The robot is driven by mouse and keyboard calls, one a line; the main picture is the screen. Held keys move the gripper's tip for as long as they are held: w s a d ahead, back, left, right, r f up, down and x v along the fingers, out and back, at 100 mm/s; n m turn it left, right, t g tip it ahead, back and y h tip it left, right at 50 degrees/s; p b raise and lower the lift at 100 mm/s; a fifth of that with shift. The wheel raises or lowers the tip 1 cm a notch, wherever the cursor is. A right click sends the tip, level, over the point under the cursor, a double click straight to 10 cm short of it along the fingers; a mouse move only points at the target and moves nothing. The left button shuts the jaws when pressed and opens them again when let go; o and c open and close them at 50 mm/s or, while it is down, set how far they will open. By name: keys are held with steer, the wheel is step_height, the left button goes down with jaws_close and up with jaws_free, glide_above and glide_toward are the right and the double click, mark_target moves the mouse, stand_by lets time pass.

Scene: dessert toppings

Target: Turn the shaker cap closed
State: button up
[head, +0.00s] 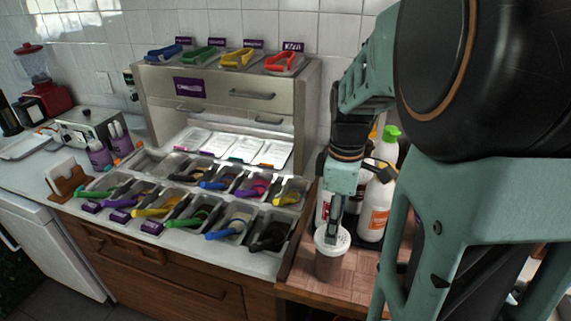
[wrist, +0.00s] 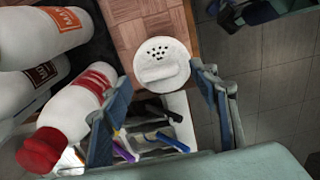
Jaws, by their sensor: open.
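In the wrist view the round white cap (wrist: 172,50) shows several dark holes on one half and a raised bar-like part on the other. My gripper (head: 335,234) points down just above the cap. In the wrist view its two fingers are spread apart, and my gripper (wrist: 163,84) is open with nothing between the fingers. The fingertips hide part of the cap in the head view; whether they touch it I cannot tell.
White bottles stand close behind and beside the shaker, one with an orange label (head: 374,217), one with a red cap (wrist: 42,150). Left of the wooden counter (head: 300,279) are topping trays (head: 213,187) with coloured-handled scoops. The floor lies beyond the counter's edge.

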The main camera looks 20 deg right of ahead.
steer(key=shift+f, duration=0.6)
steer(key=c, duration=1.2)
steer(key=shift+o, duration=0.2)
